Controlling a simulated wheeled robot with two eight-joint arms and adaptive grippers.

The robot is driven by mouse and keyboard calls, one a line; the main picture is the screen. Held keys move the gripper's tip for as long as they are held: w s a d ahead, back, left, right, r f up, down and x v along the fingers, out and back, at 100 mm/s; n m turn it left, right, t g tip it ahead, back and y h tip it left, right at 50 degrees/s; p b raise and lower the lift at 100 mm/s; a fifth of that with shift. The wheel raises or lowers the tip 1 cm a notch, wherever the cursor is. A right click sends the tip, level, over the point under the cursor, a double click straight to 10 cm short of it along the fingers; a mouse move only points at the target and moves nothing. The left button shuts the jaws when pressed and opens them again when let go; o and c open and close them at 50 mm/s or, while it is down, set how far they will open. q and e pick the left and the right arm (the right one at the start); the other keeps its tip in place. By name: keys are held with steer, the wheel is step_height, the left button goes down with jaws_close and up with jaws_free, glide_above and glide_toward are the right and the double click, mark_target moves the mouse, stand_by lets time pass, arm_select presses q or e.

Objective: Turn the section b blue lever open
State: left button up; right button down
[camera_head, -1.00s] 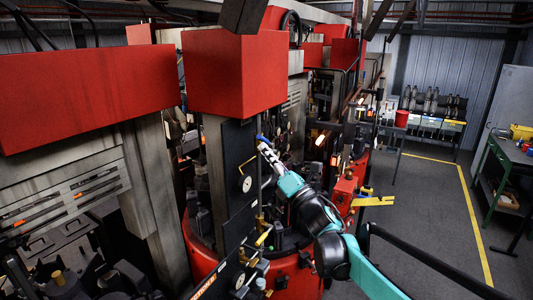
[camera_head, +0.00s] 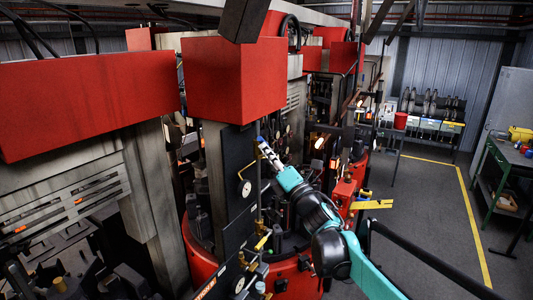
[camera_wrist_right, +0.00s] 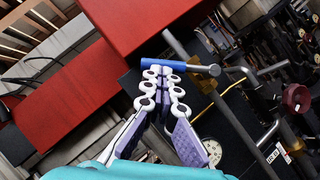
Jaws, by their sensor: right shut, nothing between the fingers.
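The blue lever (camera_wrist_right: 165,65) shows in the right wrist view, lying across the picture just past my right fingertips, with its metal end to the right. In the head view the lever (camera_head: 261,140) is a small blue spot near the top of the dark panel. My right gripper (camera_head: 264,146) reaches it from the lower right. In the right wrist view my right gripper (camera_wrist_right: 161,76) has its tips together with nothing between them, at or very near the lever; whether they touch it I cannot tell. My left gripper is not in view.
A round gauge (camera_head: 245,188) sits on the dark panel (camera_head: 238,165) below the lever. A red box (camera_head: 234,82) overhangs it. Pipes and a red valve knob (camera_wrist_right: 296,97) lie to the right in the wrist view. Open floor (camera_head: 430,220) lies right.

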steer(key=shift+w+d+r+m+g+h+p, duration=0.15)
steer(key=shift+w+d+r+m+h+p, duration=0.3)
steer(key=shift+r+m, duration=0.3)
steer(key=shift+w+d+r+m+g+h+p, duration=0.25)
steer(key=shift+w+r+m+h, duration=0.25)
steer(key=shift+m, duration=0.35)
steer(key=shift+w+d+r+m+g+h+p, duration=0.1)
steer(key=shift+w+d+r+m+h+p, duration=0.25)
steer(key=shift+w+r+m, duration=0.3)
steer(key=shift+r, duration=0.1)
